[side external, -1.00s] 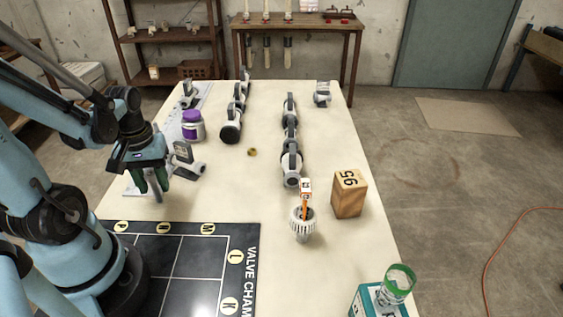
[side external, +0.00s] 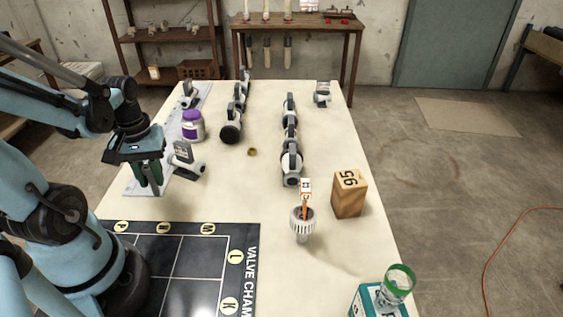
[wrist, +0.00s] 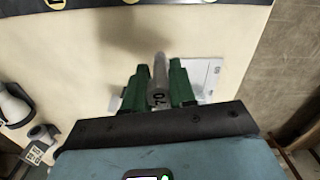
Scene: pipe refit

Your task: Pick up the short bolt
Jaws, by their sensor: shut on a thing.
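My gripper (side external: 151,186) is at the left side of the table, above a pale flat sheet (side external: 132,188). In the wrist view, its green fingers (wrist: 159,72) are shut on a short grey cylindrical piece with dark marks like "70" on its end, which I take as the short bolt (wrist: 160,82). The bolt lies between both fingers. In the side view the fingers hide it. A dark shadow shows on the table beyond the fingertips in the wrist view.
A black marked board (side external: 190,262) lies in front. Two pipe rows, a wooden block (side external: 349,193) and a white slotted holder (side external: 303,224) are farther right.

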